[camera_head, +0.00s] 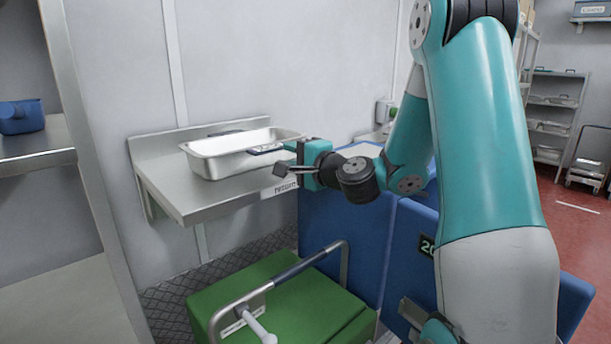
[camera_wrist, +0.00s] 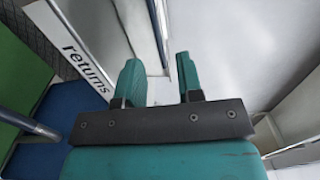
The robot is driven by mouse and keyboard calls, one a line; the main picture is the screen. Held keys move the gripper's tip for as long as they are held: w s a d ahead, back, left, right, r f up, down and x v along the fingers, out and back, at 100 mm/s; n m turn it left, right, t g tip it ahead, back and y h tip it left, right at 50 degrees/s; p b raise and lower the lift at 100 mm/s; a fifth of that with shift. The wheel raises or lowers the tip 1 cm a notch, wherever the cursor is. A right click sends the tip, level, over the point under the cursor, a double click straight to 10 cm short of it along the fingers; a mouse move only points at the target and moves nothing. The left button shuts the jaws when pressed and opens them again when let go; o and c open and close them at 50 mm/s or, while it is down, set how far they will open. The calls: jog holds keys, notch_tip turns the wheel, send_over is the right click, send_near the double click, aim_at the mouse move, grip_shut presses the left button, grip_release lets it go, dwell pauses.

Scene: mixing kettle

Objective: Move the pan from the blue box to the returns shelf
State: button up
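The pan (camera_head: 225,158) is a pale metal rectangular tray resting upright on the metal returns shelf (camera_head: 195,200). The shelf's front edge bears a "returns" label, also seen in the wrist view (camera_wrist: 85,60). My gripper (camera_head: 273,158) is at the pan's right end, one finger over the rim and the other outside it. In the wrist view my gripper (camera_wrist: 157,65) has its two teal fingers apart, with a metal edge between them. I cannot tell whether either finger touches the pan. The blue box (camera_head: 340,225) stands right of the shelf, partly hidden by my arm.
A green box (camera_head: 290,305) with a metal handle bar (camera_head: 300,262) stands below and in front of the shelf. A wall backs the shelf closely. A blue container (camera_head: 22,117) sits on another shelf at far left. Racks (camera_head: 555,105) stand far right beyond red floor.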

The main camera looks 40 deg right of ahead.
jog(key=s+b, duration=0.2)
jog(key=s, duration=0.3)
jog(key=s+a+f+n+g+y, duration=0.1)
jog(key=s+a+n+g+y, duration=0.15)
jog(key=a+n, duration=0.4)
jog(key=s+a+f+n+g+y, duration=0.2)
jog(key=a+n+g+y, duration=0.15)
jog(key=a, duration=0.55)
jog(key=s+a+f+n+g+y, duration=0.1)
jog(key=s+a+n+g+y, duration=0.1)
jog(key=a+n+g, duration=0.45)
jog(key=s+a+f+n+g+h, duration=0.2)
jog(key=s+n, duration=0.2)
jog(key=s, duration=0.4)
jog(key=s+a+f+n+g+h, duration=0.2)
jog(key=s+n+g, duration=0.1)
jog(key=s, duration=0.5)
jog(key=shift+s+a+n+p, duration=0.25)
jog(key=shift+a+n+p, duration=0.1)
jog(key=shift+n, duration=0.3)
jog(key=shift+f+g, duration=0.1)
jog(key=shift+g, duration=0.15)
